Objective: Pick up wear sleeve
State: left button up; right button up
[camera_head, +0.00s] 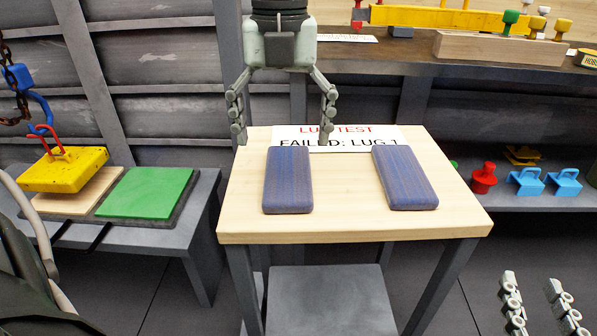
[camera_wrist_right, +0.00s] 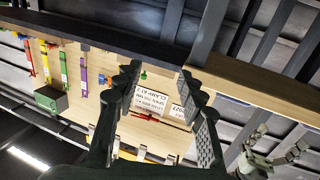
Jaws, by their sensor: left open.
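I cannot make out a wear sleeve for certain in either view. My left gripper (camera_head: 284,138) is open and empty, pointing down above the back of the small wooden table (camera_head: 345,228). Two blue-purple pads, a left one (camera_head: 288,180) and a right one (camera_head: 405,177), lie on that table in front of it. My right gripper (camera_head: 537,290) shows at the lower right of the head view, off the table. In the right wrist view its fingers (camera_wrist_right: 160,80) are apart with nothing between them.
A sign (camera_head: 345,136) lies at the table's back. A shelf holds red (camera_head: 484,178) and blue parts (camera_head: 526,181). Hanging tools and a green box (camera_wrist_right: 51,99) show in the wrist view.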

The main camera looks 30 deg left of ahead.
aim_at(288, 172)
pick_arm(q)
jog(key=f, duration=0.5)
jog(key=shift+w+f, duration=0.35)
jog(key=shift+f, duration=0.25)
pick_arm(e)
jog(key=shift+s+a+r+t+y, duration=0.1)
jog(key=shift+a+r+t+y, duration=0.15)
jog(key=shift+r, duration=0.3)
jog(key=shift+a+r+t+y, duration=0.15)
jog(key=shift+a+r+t, duration=0.1)
jog(key=shift+r, duration=0.25)
pick_arm(q)
jog(key=shift+c, duration=0.4)
jog(key=c, duration=1.2)
